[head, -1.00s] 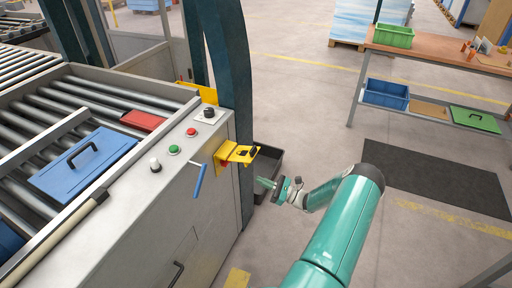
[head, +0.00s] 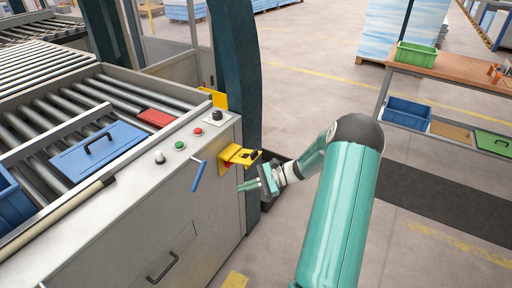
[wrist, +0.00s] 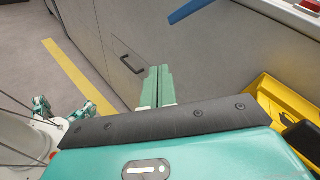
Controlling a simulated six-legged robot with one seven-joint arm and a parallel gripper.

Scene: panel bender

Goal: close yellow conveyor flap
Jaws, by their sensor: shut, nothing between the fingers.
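The yellow flap (head: 238,154) sticks out from the right end of the grey conveyor cabinet's front face. It has a black part (head: 250,158) on its outer end and a bit of red below it. In the wrist view the yellow flap (wrist: 262,92) shows at the right edge, partly cut off. My gripper (head: 240,186) is shut and empty, with its green fingers pointing left, just below the flap in the picture and near the cabinet face. The fingers also show in the wrist view (wrist: 158,72), to the left of the flap. I cannot tell whether anything touches.
A blue lever (head: 198,175) hangs on the cabinet front left of the flap. Buttons and a black knob (head: 217,115) sit on the top.

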